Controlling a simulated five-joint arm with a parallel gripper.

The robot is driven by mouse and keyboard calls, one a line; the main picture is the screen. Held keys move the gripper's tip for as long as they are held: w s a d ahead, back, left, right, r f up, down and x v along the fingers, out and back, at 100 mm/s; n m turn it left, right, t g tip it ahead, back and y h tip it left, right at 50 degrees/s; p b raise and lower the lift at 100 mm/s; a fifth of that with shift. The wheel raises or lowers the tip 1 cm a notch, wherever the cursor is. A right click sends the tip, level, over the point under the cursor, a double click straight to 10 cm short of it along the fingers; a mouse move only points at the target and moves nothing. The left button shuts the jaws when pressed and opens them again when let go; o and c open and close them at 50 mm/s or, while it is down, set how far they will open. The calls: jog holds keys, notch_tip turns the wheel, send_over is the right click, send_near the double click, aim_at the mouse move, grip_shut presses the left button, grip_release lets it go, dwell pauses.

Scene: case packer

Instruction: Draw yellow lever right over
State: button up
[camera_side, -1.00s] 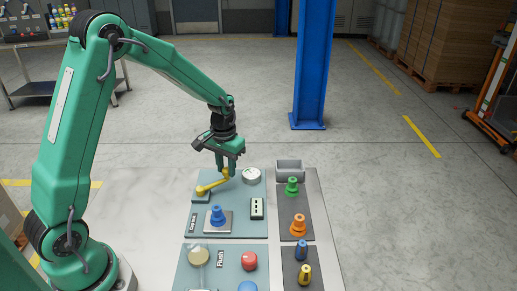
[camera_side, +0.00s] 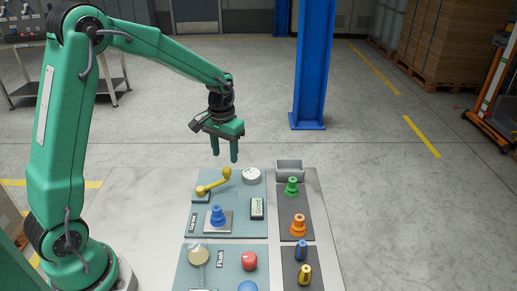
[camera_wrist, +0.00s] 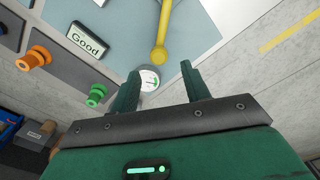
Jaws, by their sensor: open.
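The yellow lever (camera_side: 214,184) is on the upper teal panel (camera_side: 240,222). Its arm slants up to the right from its base and ends in a round knob. In the wrist view the yellow lever (camera_wrist: 160,53) shows beyond the fingers, with its knob near the round gauge. My gripper (camera_side: 225,158) is open and empty, above the lever and apart from it. A small display (camera_side: 257,208) on the panel reads "Good"; the display also shows in the wrist view (camera_wrist: 87,40).
A white gauge (camera_side: 251,175) sits right of the knob, and a blue knob (camera_side: 217,215) is below the lever. Green (camera_side: 291,186) and orange (camera_side: 298,226) pieces stand on a dark strip to the right. A grey bin (camera_side: 289,168) is behind them. The air around my gripper is clear.

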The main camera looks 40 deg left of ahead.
jog(key=shift+r, duration=1.15)
jog(key=shift+s+d+r, duration=0.15)
jog(key=shift+s+r, duration=0.15)
jog(key=shift+r, duration=0.2)
jog(key=s+d+r+m+t, duration=0.1)
jog(key=s+d+r+t, duration=0.1)
jog(key=s, duration=0.5)
jog(key=s+d+r+t, duration=0.1)
jog(key=s+d+r, duration=0.1)
jog(key=s+r, duration=0.3)
jog(key=s+d+r+m+t, duration=0.1)
jog(key=s+d+r+t, duration=0.1)
jog(key=s, duration=0.6)
jog(key=shift+s+r+m+t, duration=0.3)
jog(key=shift+r, duration=0.5)
